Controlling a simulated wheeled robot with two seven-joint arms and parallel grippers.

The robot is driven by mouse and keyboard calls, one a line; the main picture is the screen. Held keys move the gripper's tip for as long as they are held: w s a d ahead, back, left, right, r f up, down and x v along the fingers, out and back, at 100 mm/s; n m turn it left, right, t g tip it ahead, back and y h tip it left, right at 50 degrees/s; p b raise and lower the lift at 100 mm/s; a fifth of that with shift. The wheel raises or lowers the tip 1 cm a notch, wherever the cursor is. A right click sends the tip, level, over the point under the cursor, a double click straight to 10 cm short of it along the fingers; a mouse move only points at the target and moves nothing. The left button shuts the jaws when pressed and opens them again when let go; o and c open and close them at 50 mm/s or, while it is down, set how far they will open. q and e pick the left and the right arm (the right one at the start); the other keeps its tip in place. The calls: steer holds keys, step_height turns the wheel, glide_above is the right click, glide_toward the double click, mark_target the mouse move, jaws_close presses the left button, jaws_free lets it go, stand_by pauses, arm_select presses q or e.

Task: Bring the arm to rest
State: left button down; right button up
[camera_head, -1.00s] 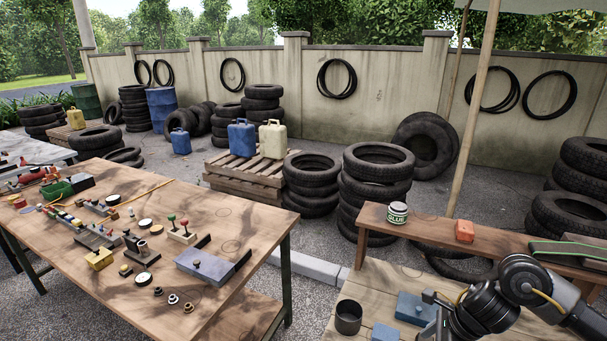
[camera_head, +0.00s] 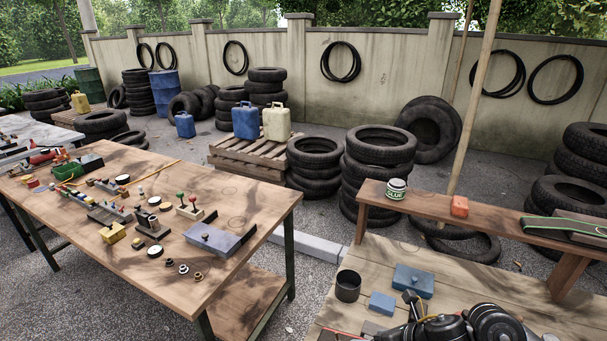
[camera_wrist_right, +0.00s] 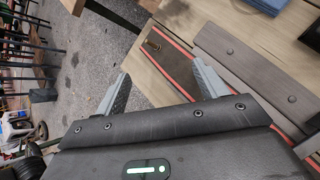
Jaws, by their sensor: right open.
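My right arm (camera_head: 450,328) shows at the bottom right of the head view, low over the near edge of the plank table. In the right wrist view my right gripper (camera_wrist_right: 162,72) has its two fingers well apart with nothing between them. Its fingers are above the table edge, beside a dark strip with red edges (camera_wrist_right: 178,66). The head view does not clearly show the right fingertips. My left gripper is in neither view.
The plank table (camera_head: 365,268) holds a dark cup (camera_head: 348,285), a blue box (camera_head: 413,281) and a smaller blue block (camera_head: 381,304). A raised shelf (camera_head: 430,205) bears a glue tin (camera_head: 396,189) and an orange block (camera_head: 460,206). A workbench (camera_head: 150,215) stands left.

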steer(key=s+d+f+n+g+h, duration=0.1)
steer(key=s+d+f+n+h, duration=0.15)
steer(key=s+n, duration=0.7)
steer(key=s+d+f+n+h, duration=0.25)
steer(key=s+n, duration=0.35)
steer(key=n, duration=0.7)
steer(key=s+d+f+n+g+h, duration=0.1)
steer(key=s+d+f+n+h, duration=0.15)
steer(key=s+n, duration=0.7)
step_height(320, 180, down, 25)
steer(key=n+g, duration=0.1)
steer(key=n, duration=0.1)
steer(key=s+d+f, duration=0.1)
steer(key=s+f, duration=0.7)
steer(key=s+d+f+g, duration=0.1)
steer(key=s+d+f, duration=0.1)
steer(key=s+f, duration=0.5)
steer(key=shift+s+d+f+g+y, duration=0.3)
steer(key=shift+s+f+y, duration=0.05)
steer(key=shift+f, duration=0.25)
